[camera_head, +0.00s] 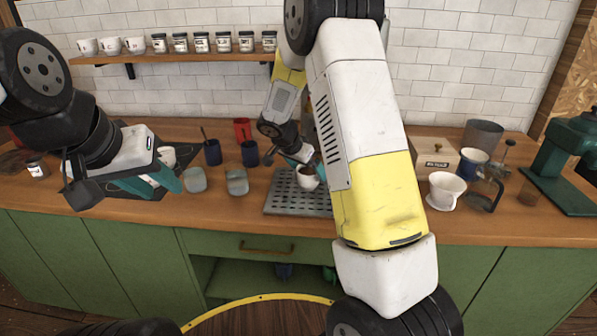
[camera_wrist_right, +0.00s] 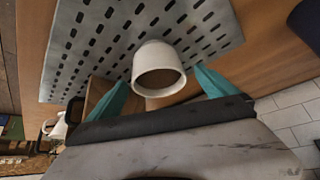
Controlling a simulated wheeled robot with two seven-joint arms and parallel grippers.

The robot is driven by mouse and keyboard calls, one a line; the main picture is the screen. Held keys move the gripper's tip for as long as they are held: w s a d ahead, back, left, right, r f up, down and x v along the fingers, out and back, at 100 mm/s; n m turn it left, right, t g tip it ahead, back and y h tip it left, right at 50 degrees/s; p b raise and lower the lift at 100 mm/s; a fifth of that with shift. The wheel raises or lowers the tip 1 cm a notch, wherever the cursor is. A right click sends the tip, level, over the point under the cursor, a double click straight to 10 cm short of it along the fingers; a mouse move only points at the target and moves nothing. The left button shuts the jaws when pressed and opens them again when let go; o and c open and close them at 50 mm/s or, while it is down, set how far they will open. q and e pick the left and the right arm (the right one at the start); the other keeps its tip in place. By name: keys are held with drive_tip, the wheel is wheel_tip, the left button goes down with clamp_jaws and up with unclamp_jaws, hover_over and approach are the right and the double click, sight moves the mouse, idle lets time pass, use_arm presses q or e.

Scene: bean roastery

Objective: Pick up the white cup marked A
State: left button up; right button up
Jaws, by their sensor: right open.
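A white cup (camera_head: 308,179) stands on a grey perforated tray (camera_head: 284,196); no letter A can be read on it. My right gripper (camera_head: 299,164) is at the cup, partly hidden behind my own arm. In the right wrist view the cup (camera_wrist_right: 158,68) lies between the two teal fingers of the right gripper (camera_wrist_right: 160,80), with a gap on each side. The gripper is open and holds nothing. My left gripper (camera_head: 160,182) hangs over the left part of the counter, away from the cup; its jaw opening is unclear.
A shelf (camera_head: 180,58) holds white cups and several labelled jars. Dark cups (camera_head: 212,151) and grey cups (camera_head: 237,182) stand left of the tray. A white dripper (camera_head: 445,191), a wooden box (camera_head: 434,157) and a green machine (camera_head: 566,165) stand to the right.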

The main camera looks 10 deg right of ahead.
sight(311, 173)
drive_tip(key=x, duration=0.4)
drive_tip(key=shift+d+f, duration=0.1)
drive_tip(key=shift+d, duration=0.05)
drive_tip(key=c, duration=1.8)
drive_tip(key=shift+w, duration=0.1)
drive_tip(key=shift+c, duration=1.4)
